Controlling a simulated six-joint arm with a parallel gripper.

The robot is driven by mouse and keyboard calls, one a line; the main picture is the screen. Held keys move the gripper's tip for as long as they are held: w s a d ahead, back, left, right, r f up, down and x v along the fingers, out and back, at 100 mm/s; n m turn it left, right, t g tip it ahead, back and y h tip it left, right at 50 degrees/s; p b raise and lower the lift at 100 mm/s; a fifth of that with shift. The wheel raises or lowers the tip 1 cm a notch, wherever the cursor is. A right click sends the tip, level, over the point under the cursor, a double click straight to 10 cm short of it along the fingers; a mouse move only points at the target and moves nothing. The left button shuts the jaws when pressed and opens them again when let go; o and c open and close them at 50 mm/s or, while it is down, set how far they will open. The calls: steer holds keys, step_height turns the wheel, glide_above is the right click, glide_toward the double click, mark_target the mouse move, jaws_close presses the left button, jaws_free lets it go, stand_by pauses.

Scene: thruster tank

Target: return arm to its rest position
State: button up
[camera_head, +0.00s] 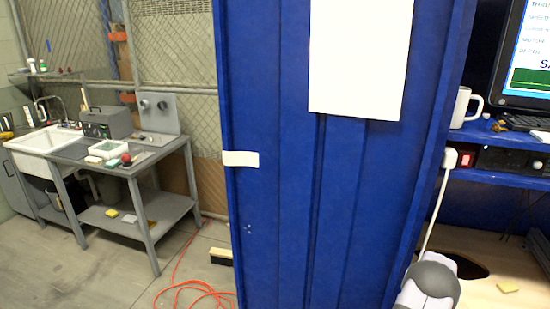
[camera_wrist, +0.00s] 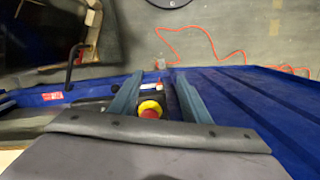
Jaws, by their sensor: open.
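My gripper (camera_wrist: 156,82) shows in the wrist view as two blue-grey fingers standing apart, with nothing held between them. Between and beyond the fingers is a red button on a yellow collar (camera_wrist: 150,110), set on a dark box. I cannot tell how far it is from the fingers. In the head view, my grey and white arm link (camera_head: 433,280) shows at the lower right, and the gripper itself is not visible there.
A tall blue panel (camera_head: 275,200) stands left of my arm; blue metal also shows in the wrist view (camera_wrist: 240,105). An orange cable (camera_head: 190,290) lies on the floor, near a workbench (camera_head: 150,165).

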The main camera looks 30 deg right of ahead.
steer(key=s+a+r+n+g, duration=0.1)
steer(key=a+r+n, duration=0.15)
steer(key=a, duration=0.85)
steer(key=s+a+r+n+g+y, duration=0.1)
steer(key=a+r, duration=0.3)
steer(key=a, duration=0.8)
steer(key=s+a+r+n+g, duration=0.15)
steer(key=a+r, duration=0.25)
steer(key=a, duration=0.7)
steer(key=w+a+r+n+t+h, duration=0.2)
steer(key=w+a+r+n+t, duration=0.35)
steer(key=a, duration=0.55)
step_height(320, 180, down, 25)
steer(key=n+g+b, duration=0.1)
steer(key=b, duration=2.5)
steer(key=shift+w+r+g, duration=0.15)
steer(key=shift+r+g, duration=0.05)
steer(key=shift+g, duration=0.1)
steer(key=shift+r+n, duration=0.1)
steer(key=shift+n, duration=0.15)
step_height(320, 180, up, 22)
steer(key=p, duration=2.2)
steer(key=shift+r, duration=0.15)
